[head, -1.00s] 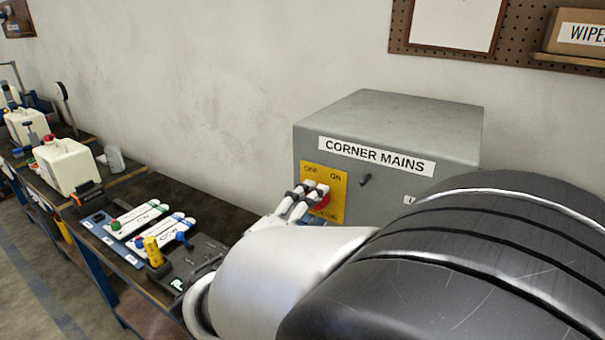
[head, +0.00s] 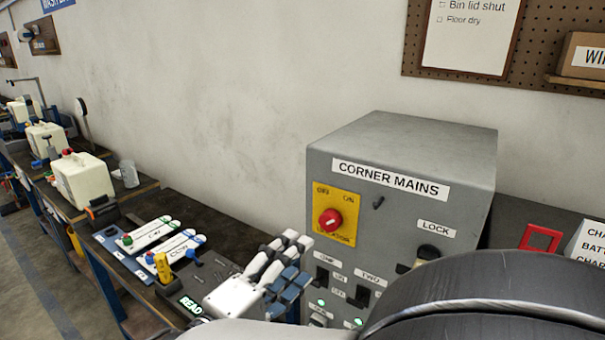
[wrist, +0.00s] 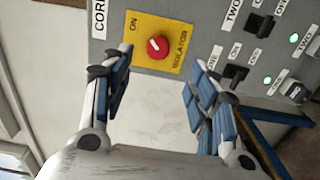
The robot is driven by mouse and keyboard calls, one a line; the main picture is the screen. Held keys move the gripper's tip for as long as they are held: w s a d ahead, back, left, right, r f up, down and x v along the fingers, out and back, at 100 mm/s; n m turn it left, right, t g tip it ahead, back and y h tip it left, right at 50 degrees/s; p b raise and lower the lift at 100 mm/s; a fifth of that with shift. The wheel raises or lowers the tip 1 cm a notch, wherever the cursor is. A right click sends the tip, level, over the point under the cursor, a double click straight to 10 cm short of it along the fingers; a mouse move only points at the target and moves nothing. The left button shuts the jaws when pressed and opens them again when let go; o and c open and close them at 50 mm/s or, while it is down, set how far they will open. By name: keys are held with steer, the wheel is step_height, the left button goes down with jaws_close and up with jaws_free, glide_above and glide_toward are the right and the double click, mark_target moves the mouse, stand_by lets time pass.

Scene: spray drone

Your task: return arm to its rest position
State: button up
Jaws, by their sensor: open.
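My gripper (head: 293,262) is open and empty in front of the lower left of the grey CORNER MAINS box (head: 400,135). In the wrist view its two blue-padded fingers (wrist: 160,92) stand wide apart with nothing between them. The red isolator knob (head: 330,220) on its yellow plate (head: 345,200) is in full view, apart from the fingers. In the wrist view the knob (wrist: 158,46) lies beyond the fingertips. My arm covers the lower right of the head view.
The workbench (head: 205,211) left of the box carries a panel with white sliders (head: 150,233), a yellow handle (head: 162,268) and a lit READY display (head: 190,304). Cream canisters (head: 82,180) stand farther left. A red frame (head: 540,238) is at the right. Green lamps (head: 321,302) glow on the box.

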steer(key=s+d+f+m+g, duration=0.3)
steer(key=s+d+g, duration=0.15)
steer(key=d, duration=0.45)
steer(key=s+d+f+m+g, duration=0.2)
steer(key=s+d+f+g, duration=0.15)
steer(key=d+g, duration=0.45)
steer(key=s+f+m+t+y, duration=0.2)
steer(key=s+m+y, duration=0.4)
steer(key=s+y, duration=0.3)
steer(key=shift+s+a+f+y, duration=0.15)
steer(key=shift+a+f+y, duration=0.25)
steer(key=shift+y, duration=0.1)
steer(key=shift+c, duration=0.6)
